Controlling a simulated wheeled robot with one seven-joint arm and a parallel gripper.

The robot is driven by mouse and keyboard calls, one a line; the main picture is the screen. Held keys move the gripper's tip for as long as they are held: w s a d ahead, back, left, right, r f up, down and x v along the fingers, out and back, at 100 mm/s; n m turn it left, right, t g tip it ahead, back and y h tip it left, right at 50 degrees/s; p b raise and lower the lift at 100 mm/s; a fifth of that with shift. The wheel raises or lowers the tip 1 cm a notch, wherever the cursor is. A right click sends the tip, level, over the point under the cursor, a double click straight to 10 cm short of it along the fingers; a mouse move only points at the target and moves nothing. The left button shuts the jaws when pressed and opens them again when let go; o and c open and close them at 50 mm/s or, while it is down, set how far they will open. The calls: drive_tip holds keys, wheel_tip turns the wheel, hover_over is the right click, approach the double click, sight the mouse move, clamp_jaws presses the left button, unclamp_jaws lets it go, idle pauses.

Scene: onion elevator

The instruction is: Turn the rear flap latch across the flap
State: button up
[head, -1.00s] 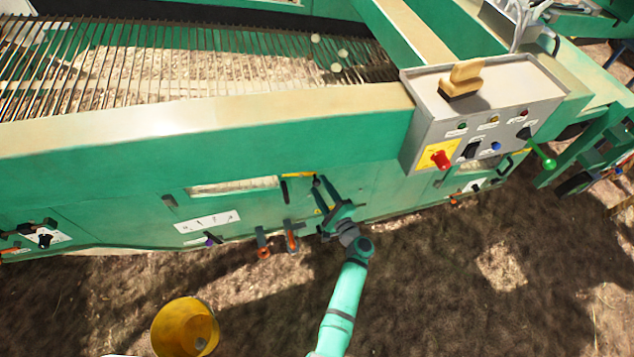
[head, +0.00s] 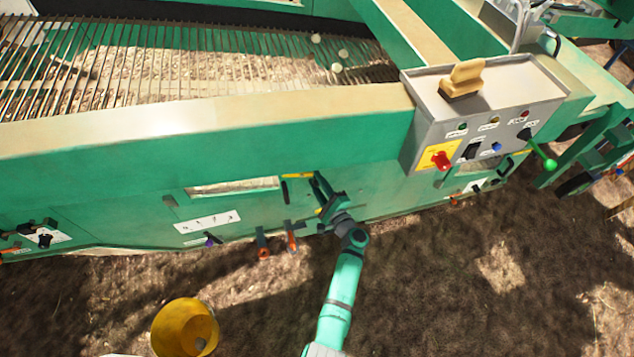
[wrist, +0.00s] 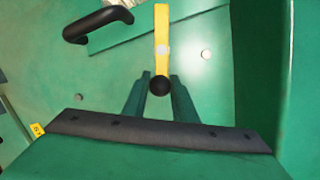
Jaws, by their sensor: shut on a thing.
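The rear flap latch is a yellow bar (wrist: 162,42) with a black knob (wrist: 159,85) at its end, seen in the wrist view. In the head view the yellow latch (head: 297,176) lies roughly level on the green side wall. My gripper (wrist: 159,88) has its two green fingers on either side of the black knob and is shut on it. In the head view my gripper (head: 318,179) is at the right end of the latch, and the fingers hide the knob. The flap panel (wrist: 130,38) shows beside the latch, with a black handle (wrist: 98,24).
A grey control box (head: 485,110) with a red knob sticks out above and right of my gripper. Orange-ended levers (head: 290,238) stand low on the wall, left of my arm. A yellow bucket (head: 184,328) is on the ground at lower left. Bare soil lies to the right.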

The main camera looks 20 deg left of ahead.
drive_tip(key=shift+w+d+r+n, duration=0.2)
drive_tip(key=shift+r+n, duration=0.35)
drive_tip(key=shift+n, duration=0.45)
drive_tip(key=shift+r+n+h, duration=0.3)
drive_tip(key=shift+n, duration=0.4)
drive_tip(key=o, duration=1)
drive_tip(key=shift+s+a, duration=0.15)
drive_tip(key=v, duration=1)
drive_tip(key=shift+s+d+r, duration=0.15)
drive_tip(key=shift+s+d, duration=0.1)
drive_tip(key=shift+d, duration=0.05)
